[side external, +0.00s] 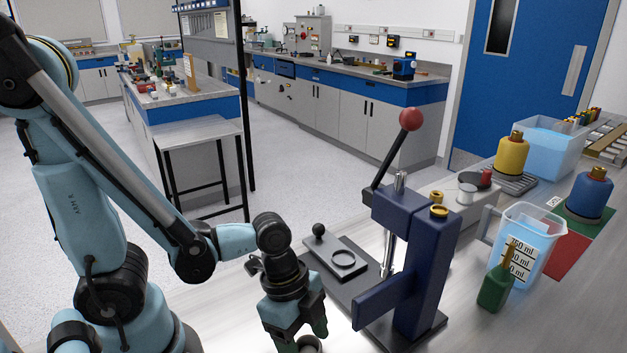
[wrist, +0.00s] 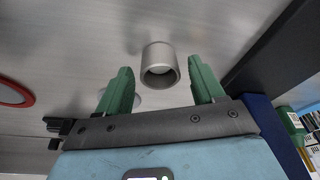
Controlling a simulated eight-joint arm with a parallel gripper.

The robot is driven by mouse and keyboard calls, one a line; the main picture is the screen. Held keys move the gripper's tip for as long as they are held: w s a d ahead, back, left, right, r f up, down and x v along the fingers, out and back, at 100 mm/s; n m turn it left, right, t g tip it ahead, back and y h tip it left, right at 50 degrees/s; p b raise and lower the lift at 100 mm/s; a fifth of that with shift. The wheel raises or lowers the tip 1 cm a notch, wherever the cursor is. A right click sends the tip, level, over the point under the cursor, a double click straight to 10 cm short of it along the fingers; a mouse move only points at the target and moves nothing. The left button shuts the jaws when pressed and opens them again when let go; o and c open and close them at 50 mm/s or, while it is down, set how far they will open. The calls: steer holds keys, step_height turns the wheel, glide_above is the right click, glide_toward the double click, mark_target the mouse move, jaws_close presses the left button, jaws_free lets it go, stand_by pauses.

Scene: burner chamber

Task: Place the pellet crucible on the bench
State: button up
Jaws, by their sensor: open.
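The pellet crucible (wrist: 159,66) is a small grey metal cup with a pale inside. In the wrist view it sits between the two green fingers of my gripper (wrist: 161,64), with a gap on each side. My gripper is open and points down low over the bench (side external: 222,308). In the side view my gripper (side external: 303,337) is at the bottom edge, and the crucible's rim (side external: 309,344) shows between the fingers. The crucible's lower part is cut off there. It appears to be on the bench, but its base contact is not clear.
A dark blue press (side external: 425,260) with a red-knobbed lever (side external: 411,119) stands right of my gripper. Right of it are a beaker of blue liquid (side external: 528,240) and a green bottle (side external: 494,290). In the wrist view a red ring (wrist: 27,98) lies left.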

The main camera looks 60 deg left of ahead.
steer(key=shift+r, duration=0.15)
steer(key=shift+v, duration=5.9)
steer(key=w+a+n+t+y, duration=0.3)
steer(key=w+a+n+t, duration=0.3)
steer(key=n, duration=0.7)
steer(key=shift+w+a+r, duration=0.3)
steer(key=shift+w+r, duration=0.05)
steer(key=shift+w, duration=0.85)
